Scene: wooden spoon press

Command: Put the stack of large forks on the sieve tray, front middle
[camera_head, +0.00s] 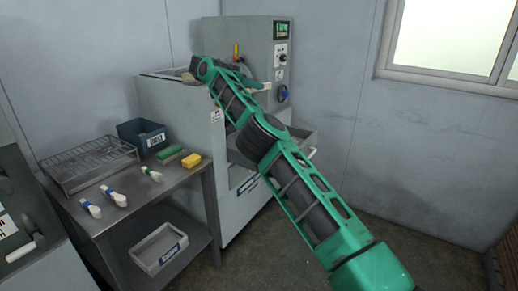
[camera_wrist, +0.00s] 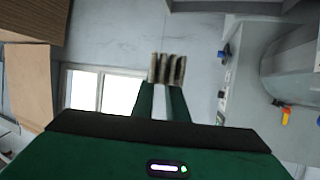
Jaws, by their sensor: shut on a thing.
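My gripper (camera_wrist: 163,88) is shut on a light brown-grey bundle with several parallel prongs, which I take to be the stack of large forks (camera_wrist: 166,68). The bundle sticks out past the fingertips in the wrist view. A wire-mesh tray, apparently the sieve tray (camera_head: 67,181), lies on the steel table at the left. Its mesh looks empty. The gripper is well away from it.
On the steel table (camera_head: 108,216) are a dark blue bin (camera_head: 131,133), a green block (camera_head: 169,155), a yellow sponge-like block (camera_head: 191,160) and pale banded bundles (camera_head: 117,198). A grey bin (camera_head: 159,250) sits on the lower shelf. The grey machine (camera_head: 178,120) stands right of the table.

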